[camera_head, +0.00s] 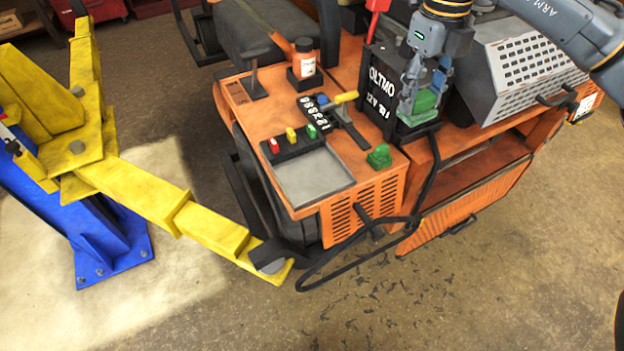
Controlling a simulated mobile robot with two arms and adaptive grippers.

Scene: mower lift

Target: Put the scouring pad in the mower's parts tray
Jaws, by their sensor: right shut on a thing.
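The scouring pad (426,101) is a green block at the upper right, held between the fingers of my right gripper (424,100). The gripper points down and is shut on the pad, in front of the right side of the black battery box. I cannot tell whether the pad touches anything below it. The parts tray (313,178) appears to be the shallow grey square on the mower's orange top, left of and nearer than the gripper. It looks empty. My left gripper is not in view.
A black battery box (378,92) with white lettering stands beside the gripper. Coloured switches (291,136), a yellow-handled lever (345,98), a green part (379,158) and a bottle (304,60) stand around the tray. A yellow lift arm (140,190) reaches under the mower from the left.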

